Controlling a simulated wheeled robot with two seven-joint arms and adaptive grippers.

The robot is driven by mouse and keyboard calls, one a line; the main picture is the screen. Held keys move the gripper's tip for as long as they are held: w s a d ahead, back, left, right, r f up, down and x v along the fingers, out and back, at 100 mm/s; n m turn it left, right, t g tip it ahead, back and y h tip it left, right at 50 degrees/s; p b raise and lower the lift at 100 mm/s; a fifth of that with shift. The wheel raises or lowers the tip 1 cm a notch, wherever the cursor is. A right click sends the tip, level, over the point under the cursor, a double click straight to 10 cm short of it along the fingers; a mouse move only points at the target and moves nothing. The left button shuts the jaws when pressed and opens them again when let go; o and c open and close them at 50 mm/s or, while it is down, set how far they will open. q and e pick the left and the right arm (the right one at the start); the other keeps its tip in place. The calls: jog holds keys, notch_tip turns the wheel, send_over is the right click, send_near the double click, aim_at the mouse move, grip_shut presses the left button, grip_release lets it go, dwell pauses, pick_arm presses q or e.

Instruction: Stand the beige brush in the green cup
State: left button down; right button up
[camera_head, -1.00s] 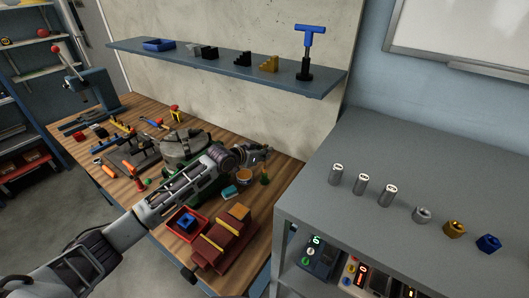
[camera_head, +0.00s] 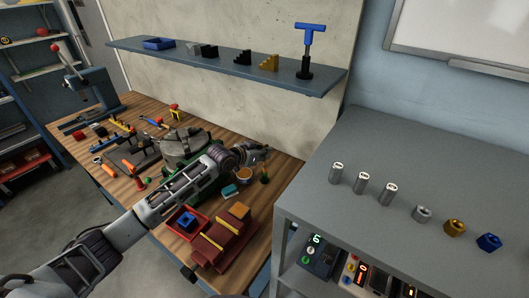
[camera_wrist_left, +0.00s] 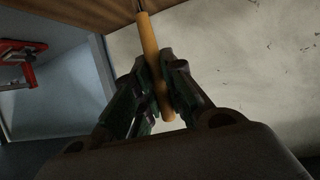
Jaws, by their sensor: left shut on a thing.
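My left gripper (camera_head: 262,154) is over the wooden workbench near its back right edge, close to the wall. In the left wrist view, its fingers (camera_wrist_left: 158,88) are shut on a beige, rod-like handle (camera_wrist_left: 151,55), which I take to be the brush. The handle runs up between the fingers to a grey metal part at the top edge; the bristles are out of view. A small dark green item (camera_head: 265,178) stands on the bench just below the gripper; I cannot tell whether it is the green cup. My right gripper is not in view.
A round container with an orange top (camera_head: 243,174) and a light blue block (camera_head: 230,190) are beside the green item. A red tray (camera_head: 172,229) and a dark red block rack (camera_head: 214,256) lie nearer. A grey cart (camera_head: 330,205) stands right; a shelf (camera_head: 225,68) hangs above.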

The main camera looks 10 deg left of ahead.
aim_at(265, 164)
pick_arm(q)
jog(key=shift+f, duration=0.2)
jog(key=shift+f, duration=0.45)
dwell(0.8)
jog(key=shift+f+b, duration=0.5)
jog(key=shift+f, duration=0.05)
dwell(0.6)
jog(key=shift+f+b, duration=0.4)
jog(key=shift+f, duration=0.55)
dwell(1.2)
jog(key=shift+f, duration=0.2)
dwell(1.2)
jog(key=c, duration=1)
grip_release()
jog(key=shift+r, duration=0.1)
